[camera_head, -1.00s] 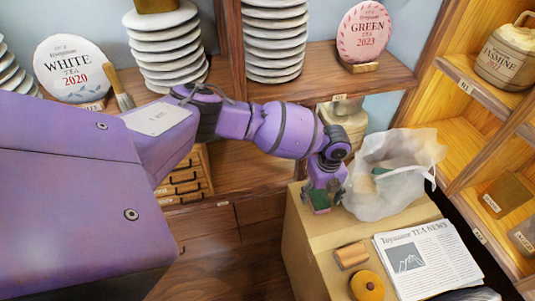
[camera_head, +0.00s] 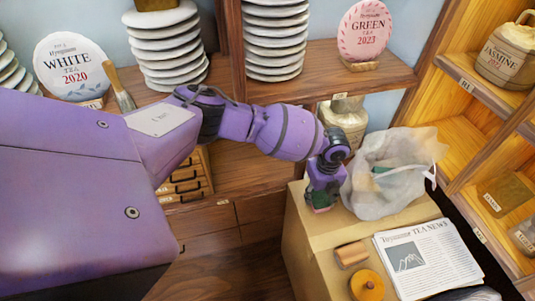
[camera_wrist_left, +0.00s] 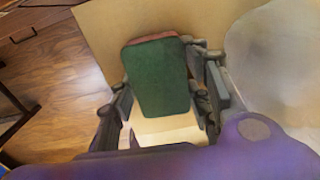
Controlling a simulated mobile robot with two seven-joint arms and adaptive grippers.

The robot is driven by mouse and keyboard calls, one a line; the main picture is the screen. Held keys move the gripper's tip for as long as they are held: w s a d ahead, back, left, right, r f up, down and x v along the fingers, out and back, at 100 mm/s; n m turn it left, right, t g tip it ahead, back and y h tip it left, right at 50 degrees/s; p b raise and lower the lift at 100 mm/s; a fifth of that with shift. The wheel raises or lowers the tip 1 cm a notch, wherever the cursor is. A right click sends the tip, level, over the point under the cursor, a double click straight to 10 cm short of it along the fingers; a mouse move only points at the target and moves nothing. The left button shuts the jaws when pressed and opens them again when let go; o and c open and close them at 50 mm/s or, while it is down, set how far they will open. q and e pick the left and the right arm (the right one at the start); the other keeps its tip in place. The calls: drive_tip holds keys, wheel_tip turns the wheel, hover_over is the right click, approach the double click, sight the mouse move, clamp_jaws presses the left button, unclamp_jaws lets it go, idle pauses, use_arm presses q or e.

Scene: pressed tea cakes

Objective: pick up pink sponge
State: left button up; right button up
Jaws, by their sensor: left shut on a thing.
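The pink sponge (camera_head: 321,209) is at the left part of a tan box top (camera_head: 318,237), mostly covered by my left gripper (camera_head: 323,196) in the head view. In the left wrist view the sponge (camera_wrist_left: 157,78) shows a large dark green face with a thin pink edge at its far end. The fingers of my left gripper (camera_wrist_left: 162,100) are on both sides of it, shut on it. I cannot tell whether the sponge still touches the box. My right gripper is not in view.
A translucent whitish bag (camera_head: 378,200) stands close to the right of the gripper, with something green inside. A newspaper (camera_head: 432,256), a wooden roll (camera_head: 351,254) and a yellow round thing (camera_head: 367,285) lie nearer.

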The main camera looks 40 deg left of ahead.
use_arm(q)
drive_tip(key=shift+w+r, duration=0.1)
drive_tip(key=shift+r, duration=0.6)
drive_tip(key=s+d+r, duration=0.1)
drive_tip(key=r, duration=0.1)
drive_tip(key=s+r, duration=0.1)
drive_tip(key=r, duration=0.1)
drive_tip(key=s+d+r+p, duration=0.1)
drive_tip(key=r, duration=0.2)
drive_tip(key=shift+s+d, duration=0.1)
drive_tip(key=shift+d, duration=0.2)
drive_tip(key=s+d+r, duration=0.4)
drive_tip(key=s+d, duration=0.2)
drive_tip(key=s, duration=0.2)
drive_tip(key=shift+r+p, duration=0.3)
drive_tip(key=shift+p, duration=0.05)
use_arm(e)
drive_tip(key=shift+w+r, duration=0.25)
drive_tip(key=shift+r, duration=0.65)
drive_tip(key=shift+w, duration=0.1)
